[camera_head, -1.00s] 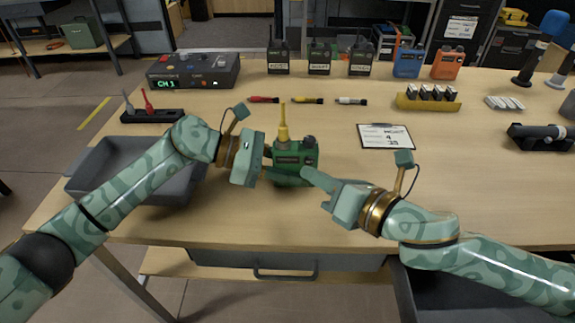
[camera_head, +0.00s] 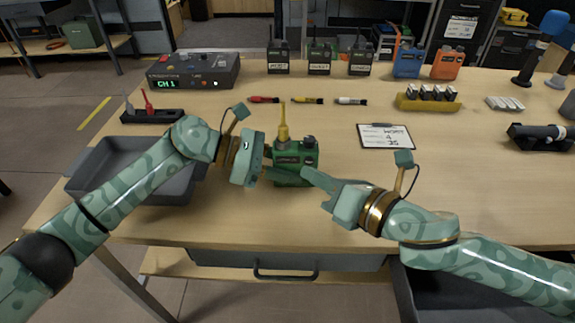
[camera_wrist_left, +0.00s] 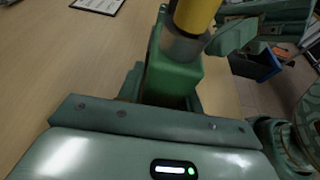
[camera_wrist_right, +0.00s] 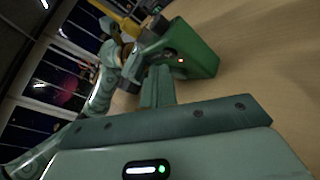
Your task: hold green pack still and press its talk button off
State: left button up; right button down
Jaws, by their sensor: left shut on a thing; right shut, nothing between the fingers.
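The green pack (camera_head: 292,176) stands upright on the table, with a yellow antenna (camera_head: 283,124) and a dark knob on top. In the left wrist view the pack (camera_wrist_left: 172,78) sits between the fingers. My left gripper (camera_head: 268,174) is shut on its left side. My right gripper (camera_head: 308,172) is shut and empty, its fingertips at the pack's right front. In the right wrist view the pack (camera_wrist_right: 195,52) shows a small lit red spot near the fingertips. I cannot tell whether the fingertips touch the button.
A grey tray (camera_head: 78,186) is at the left. A clipboard (camera_head: 386,147) lies right of the green pack.

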jog(key=shift+w, duration=0.15)
dwell(0.3)
jog(key=shift+w, duration=0.3)
jog(key=shift+w, duration=0.15)
dwell(0.3)
jog(key=shift+s, duration=0.65)
jog(key=shift+s+d, duration=0.1)
jog(key=shift+s, duration=2.9)
pick_arm(q)
jog(key=o, duration=1.1)
